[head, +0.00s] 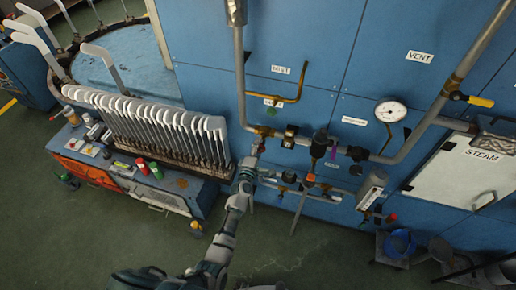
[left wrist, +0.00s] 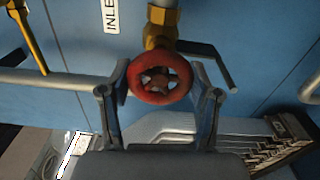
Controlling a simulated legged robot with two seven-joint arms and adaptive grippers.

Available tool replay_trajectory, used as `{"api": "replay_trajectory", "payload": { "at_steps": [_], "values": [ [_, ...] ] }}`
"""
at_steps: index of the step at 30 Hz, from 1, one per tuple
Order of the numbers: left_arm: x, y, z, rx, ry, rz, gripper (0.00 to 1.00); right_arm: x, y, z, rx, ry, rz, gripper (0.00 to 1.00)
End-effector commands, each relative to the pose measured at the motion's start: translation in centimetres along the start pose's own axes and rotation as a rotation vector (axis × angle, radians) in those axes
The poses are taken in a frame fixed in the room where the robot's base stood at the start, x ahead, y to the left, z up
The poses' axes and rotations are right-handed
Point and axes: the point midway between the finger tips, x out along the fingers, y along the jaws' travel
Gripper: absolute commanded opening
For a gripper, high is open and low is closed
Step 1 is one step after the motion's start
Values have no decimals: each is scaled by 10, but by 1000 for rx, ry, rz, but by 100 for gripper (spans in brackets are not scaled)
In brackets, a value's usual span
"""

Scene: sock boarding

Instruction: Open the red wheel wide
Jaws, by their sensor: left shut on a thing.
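The red wheel (left wrist: 159,80) is a small spoked handwheel below a brass valve body (left wrist: 161,28) in the left wrist view. My left gripper (left wrist: 160,92) has one finger on each side of the wheel's rim and is shut on it. In the head view my left gripper (head: 254,158) reaches up to the pipework on the blue panel, and the wheel is mostly hidden there. How far the wheel is turned cannot be told. My right gripper is in neither view.
A grey vertical pipe (head: 240,80) runs just above my left gripper. A pressure gauge (head: 390,111) and a STEAM hatch (head: 460,178) are to the right. A rack of upright white boards (head: 160,125) stands on a cabinet to the left. The green floor (head: 265,245) below is open.

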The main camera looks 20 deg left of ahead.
Motion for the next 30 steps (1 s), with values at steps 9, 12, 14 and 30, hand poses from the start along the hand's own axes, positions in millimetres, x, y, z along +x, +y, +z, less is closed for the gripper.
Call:
{"api": "replay_trajectory", "payload": {
  "at_steps": [9, 12, 14, 30],
  "values": [
    [-2, -10, 3, -127, -6, -19, 27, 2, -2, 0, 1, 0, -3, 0],
    [-2, -10, 3, -142, -6, -18, 27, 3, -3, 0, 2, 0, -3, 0],
    [-2, -10, 3, -148, -6, -18, 27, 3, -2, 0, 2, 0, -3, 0],
    [-2, -8, 2, -153, -5, -16, 88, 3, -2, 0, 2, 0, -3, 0]
  ]
}}
